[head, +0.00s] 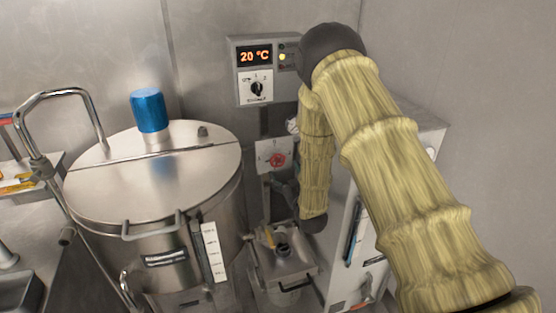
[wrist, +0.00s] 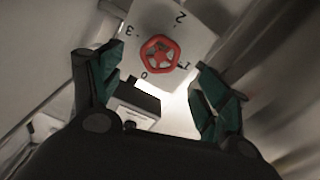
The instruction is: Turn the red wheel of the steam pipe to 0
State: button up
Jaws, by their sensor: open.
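The red wheel (head: 278,160) is small, on a white plate on the back wall, below the temperature box. In the wrist view the red wheel (wrist: 160,53) is a spoked ring on the white plate (wrist: 165,14), which carries the marks 0, 1, 2 and 3. The 0 lies at the wheel's lower left and the 1 at its lower right. I cannot tell which mark the wheel points to. My gripper (wrist: 157,72) is open, with green-padded fingers to either side of the wheel in the picture. No contact with the wheel shows. In the head view my arm partly hides the gripper.
A large steel kettle (head: 155,190) with a blue cap (head: 149,111) stands left of the wheel. A control box (head: 263,70) reading 20 °C hangs above it. A grey cabinet (head: 420,130) stands at the right behind my arm. A small container (head: 283,275) sits below.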

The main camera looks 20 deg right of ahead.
aim_at(279, 162)
jog(key=w+p, duration=0.1)
jog(key=w, duration=0.3)
jog(key=w+p, duration=0.1)
jog(key=w, duration=0.4)
jog(key=shift+a+p, duration=0.2)
jog(key=shift+p, duration=0.1)
jog(key=c, duration=1)
